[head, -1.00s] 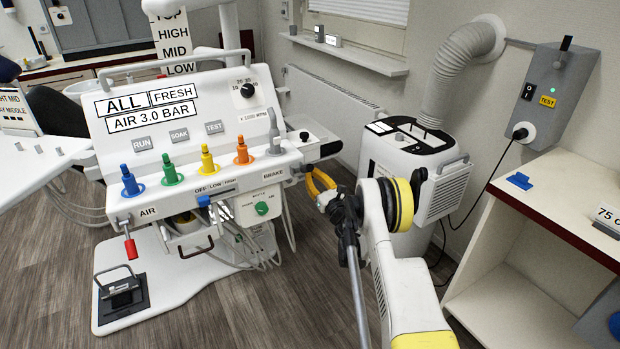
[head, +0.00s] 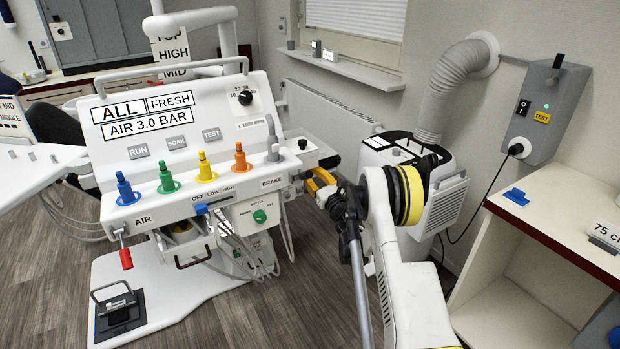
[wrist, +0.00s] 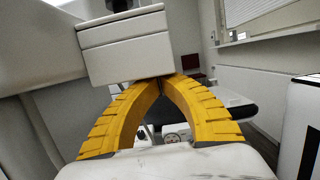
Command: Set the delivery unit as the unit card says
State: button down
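The white delivery unit (head: 88,142) carries a card (head: 145,117) reading "ALL FRESH AIR 3.0 BAR". Blue (head: 125,188), green (head: 168,175), yellow (head: 204,167) and orange (head: 240,157) handpieces stand upright along its front. RUN, SOAK and TEST buttons (head: 176,142) and a dial (head: 244,97) are above. A blue slider (head: 201,208) sits under OFF/LOW/HIGH. A red-handled lever (head: 125,258) hangs below AIR. A green knob (head: 260,216) is lower right.
A white machine with a grey hose (head: 445,85) stands behind my arm at right. A wall box (head: 548,110) with a TEST label and switch is beyond it. A counter (head: 560,205) with a blue piece fills the right.

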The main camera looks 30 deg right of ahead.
aim_at(313, 166)
notch_tip(313, 166, up, 3)
jog(key=shift+s+a+r, duration=0.1)
jog(key=shift+s+a, duration=0.05)
jog(key=shift+f, duration=0.25)
